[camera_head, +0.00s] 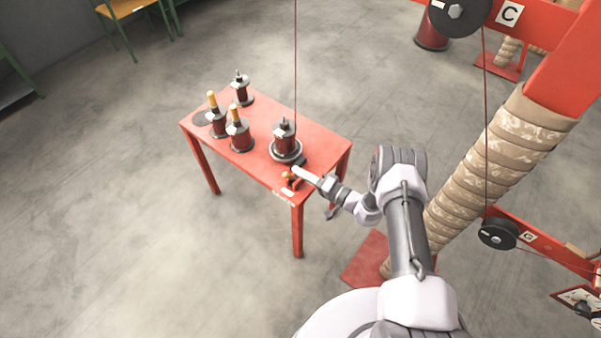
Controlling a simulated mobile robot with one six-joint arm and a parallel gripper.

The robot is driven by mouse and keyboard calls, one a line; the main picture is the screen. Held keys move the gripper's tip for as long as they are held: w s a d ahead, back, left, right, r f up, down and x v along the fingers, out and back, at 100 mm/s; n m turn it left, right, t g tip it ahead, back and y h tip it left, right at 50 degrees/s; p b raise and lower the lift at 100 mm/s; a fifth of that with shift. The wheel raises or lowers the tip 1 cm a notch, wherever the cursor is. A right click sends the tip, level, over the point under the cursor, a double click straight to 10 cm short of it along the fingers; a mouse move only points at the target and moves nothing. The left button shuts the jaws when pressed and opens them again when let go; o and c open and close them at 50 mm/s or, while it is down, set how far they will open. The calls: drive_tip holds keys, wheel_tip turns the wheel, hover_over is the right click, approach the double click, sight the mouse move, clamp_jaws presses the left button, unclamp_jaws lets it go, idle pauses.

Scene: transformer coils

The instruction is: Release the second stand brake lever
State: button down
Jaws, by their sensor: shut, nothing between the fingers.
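A red table (265,170) carries several dark red coil stands. One stand (284,137) on a round grey base is at the table's right side, with a thread rising near it. The gripper partly hides this corner. Which stand counts as second is not readable here.
Two stands with yellow tops (218,122) (238,132) and a dark-topped stand (241,90) stand on the table's left and back. A red frame with a wrapped column (500,165) is to the right. The grey floor (120,220) left of the table is clear.

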drive_tip(key=shift+s+a+f, duration=0.1)
drive_tip(key=shift+s+a, duration=0.1)
drive_tip(key=shift+s, duration=0.1)
drive_tip(key=shift+s+a+f, duration=0.1)
drive_tip(key=shift+s, duration=0.05)
idle(0.5)
